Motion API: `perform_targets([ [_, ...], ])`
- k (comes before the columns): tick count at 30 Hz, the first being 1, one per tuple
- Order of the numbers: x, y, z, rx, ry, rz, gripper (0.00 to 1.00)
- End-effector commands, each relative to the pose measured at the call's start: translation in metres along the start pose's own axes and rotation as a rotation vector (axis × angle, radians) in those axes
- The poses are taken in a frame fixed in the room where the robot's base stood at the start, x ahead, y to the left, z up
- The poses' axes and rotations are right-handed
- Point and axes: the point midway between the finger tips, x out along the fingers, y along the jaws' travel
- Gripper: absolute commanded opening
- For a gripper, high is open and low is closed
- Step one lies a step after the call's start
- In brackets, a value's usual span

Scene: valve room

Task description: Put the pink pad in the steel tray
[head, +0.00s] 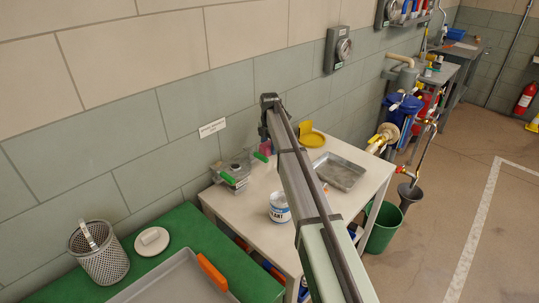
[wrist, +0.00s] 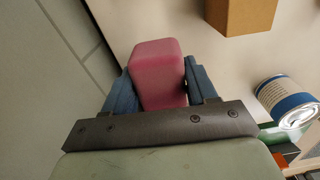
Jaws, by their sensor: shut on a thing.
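The pink pad (wrist: 157,72) is between the blue fingers of my gripper (wrist: 157,92), which is shut on it in the wrist view. In the head view a small part of the pink pad (head: 266,147) shows beside my arm at the back of the white table, near the wall. My arm hides most of the gripper there. I cannot tell whether the pad touches the table. The steel tray (head: 353,184) lies on the right part of the table, apart from the gripper, and its visible part looks empty.
A white and blue can (head: 279,208) stands at the table's front; it also shows in the wrist view (wrist: 287,100). A yellow object (head: 311,138) is behind the tray. Green-handled valve parts (head: 233,175) are at left. A brown block (wrist: 235,14) shows in the wrist view.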

Motion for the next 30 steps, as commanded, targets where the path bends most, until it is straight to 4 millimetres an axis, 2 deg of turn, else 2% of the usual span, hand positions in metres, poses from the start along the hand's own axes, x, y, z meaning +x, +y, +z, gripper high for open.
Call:
perform_targets([
  [5, -0.017, -0.004, 0.007, 0.008, 0.0, 0.0, 0.28],
  [8, -0.021, -0.013, 0.023, 0.029, 0.0, 0.0, 0.28],
  [11, -0.022, -0.031, 0.05, 0.063, -0.001, 0.0, 0.28],
  [17, -0.024, -0.085, 0.113, 0.153, -0.002, 0.003, 0.28],
  [21, -0.025, -0.129, 0.152, 0.216, -0.004, 0.005, 0.28],
  [25, -0.027, -0.169, 0.18, 0.27, -0.005, 0.006, 0.28],
  [30, -0.028, -0.211, 0.201, 0.316, -0.005, 0.007, 0.28],
])
